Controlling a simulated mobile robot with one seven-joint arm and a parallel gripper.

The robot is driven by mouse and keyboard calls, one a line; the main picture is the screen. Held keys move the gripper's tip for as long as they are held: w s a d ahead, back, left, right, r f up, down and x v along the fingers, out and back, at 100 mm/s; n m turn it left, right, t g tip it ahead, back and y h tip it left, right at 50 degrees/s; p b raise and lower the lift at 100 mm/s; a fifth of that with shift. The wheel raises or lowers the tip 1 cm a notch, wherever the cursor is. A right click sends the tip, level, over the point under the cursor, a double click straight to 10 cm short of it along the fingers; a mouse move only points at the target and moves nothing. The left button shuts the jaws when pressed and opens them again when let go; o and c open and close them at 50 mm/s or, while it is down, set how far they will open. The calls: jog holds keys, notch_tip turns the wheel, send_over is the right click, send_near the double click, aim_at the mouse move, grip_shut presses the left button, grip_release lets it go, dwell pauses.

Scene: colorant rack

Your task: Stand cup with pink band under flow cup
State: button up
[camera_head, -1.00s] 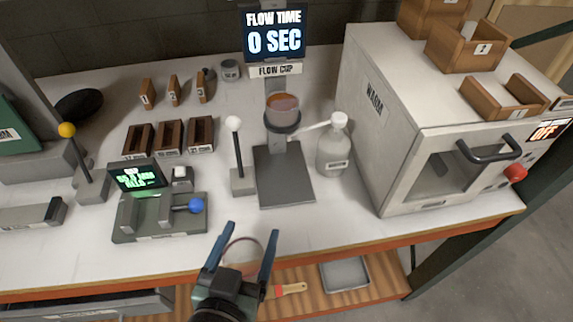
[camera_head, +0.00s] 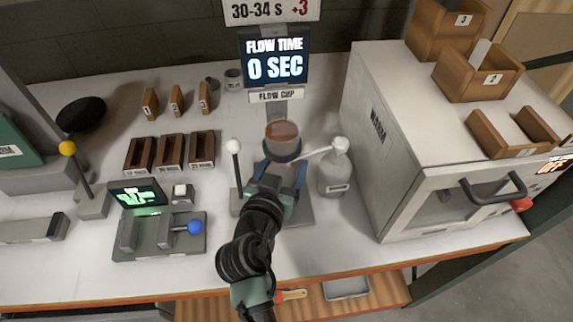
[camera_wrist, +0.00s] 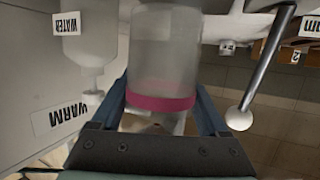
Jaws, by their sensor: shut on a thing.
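The cup with the pink band (camera_wrist: 162,102) is a clear cup between my gripper's two blue fingers in the wrist view. My gripper (camera_wrist: 162,108) is shut on it. In the head view my gripper (camera_head: 279,174) is over the flow stand's grey base (camera_head: 303,212), just below the flow cup. The flow cup (camera_head: 282,132) holds amber-brown liquid and sits in a dark ring on the stand. My arm and gripper hide the held cup in the head view, so I cannot tell whether it touches the base.
A white-knobbed lever (camera_head: 234,150) stands close left of my gripper. A water bottle (camera_head: 335,172) with a spout stands close right. The warm oven (camera_head: 425,150) is farther right. A scale with a blue-knobbed lever (camera_head: 195,227) is at left. The display (camera_head: 274,60) reads 0 SEC.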

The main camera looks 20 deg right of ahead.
aim_at(286, 171)
jog(key=shift+w+d, duration=0.25)
jog(key=shift+w, duration=0.05)
jog(key=f, duration=0.2)
jog(key=shift+w+d+f, duration=0.3)
jog(key=shift+f, duration=0.5)
jog(key=shift+f, duration=0.2)
jog(key=o, duration=1.3)
jog(key=shift+r, duration=0.1)
jog(key=shift+o, duration=0.2)
jog(key=shift+r, duration=0.1)
